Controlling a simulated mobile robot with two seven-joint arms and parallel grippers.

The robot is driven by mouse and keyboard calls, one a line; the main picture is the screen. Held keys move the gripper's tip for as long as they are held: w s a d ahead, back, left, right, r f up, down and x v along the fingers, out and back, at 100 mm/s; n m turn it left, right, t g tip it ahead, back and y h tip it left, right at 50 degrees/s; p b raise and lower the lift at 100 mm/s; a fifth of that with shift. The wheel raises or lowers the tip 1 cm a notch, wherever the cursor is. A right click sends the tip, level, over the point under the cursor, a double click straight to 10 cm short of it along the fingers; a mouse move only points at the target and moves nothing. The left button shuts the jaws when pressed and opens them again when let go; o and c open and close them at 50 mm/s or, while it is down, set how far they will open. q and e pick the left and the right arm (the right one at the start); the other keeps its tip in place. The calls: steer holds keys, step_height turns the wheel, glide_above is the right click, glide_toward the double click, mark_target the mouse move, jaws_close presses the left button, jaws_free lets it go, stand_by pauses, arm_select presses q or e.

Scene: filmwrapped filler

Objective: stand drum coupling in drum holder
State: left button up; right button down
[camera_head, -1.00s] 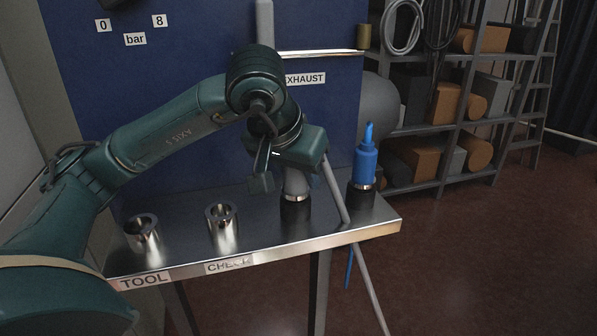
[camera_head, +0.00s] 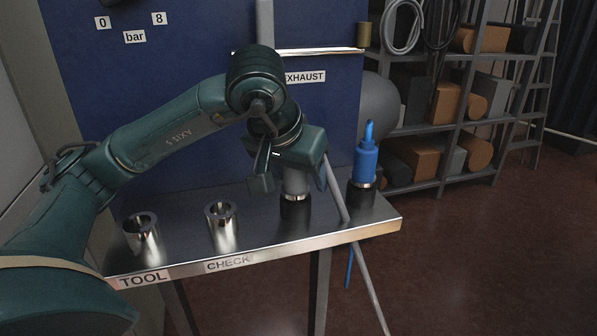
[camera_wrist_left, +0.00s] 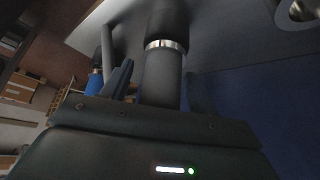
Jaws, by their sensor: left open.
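A grey coupling (camera_head: 296,180) with a bright metal ring stands upright in a black holder (camera_head: 296,207) on the steel bench. A grey hose (camera_head: 336,190) runs down over the bench's front edge nearby. My left gripper (camera_head: 281,172) is open at the grey coupling's upper part. In the left wrist view the grey coupling (camera_wrist_left: 163,75) stands between the spread fingers. A blue coupling (camera_head: 365,165) with a pointed tip stands upright in another black holder (camera_head: 361,196) to the right. I cannot tell which of the two is the drum coupling. My right gripper is not seen.
Two metal cups, one behind the TOOL label (camera_head: 142,228) and one behind the CHECK label (camera_head: 221,216), stand on the left of the bench (camera_head: 262,226). A blue panel (camera_head: 200,60) rises behind it. A loaded shelf rack (camera_head: 440,110) stands at the right.

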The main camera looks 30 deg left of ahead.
arm_select(q)
steer(key=v, duration=0.3)
steer(key=shift+r+p, duration=0.3)
steer(key=shift+r, duration=0.05)
steer(key=p+v, duration=0.2)
steer(key=v, duration=0.7)
steer(key=shift+s+r, duration=0.2)
steer(key=shift+s, duration=0.05)
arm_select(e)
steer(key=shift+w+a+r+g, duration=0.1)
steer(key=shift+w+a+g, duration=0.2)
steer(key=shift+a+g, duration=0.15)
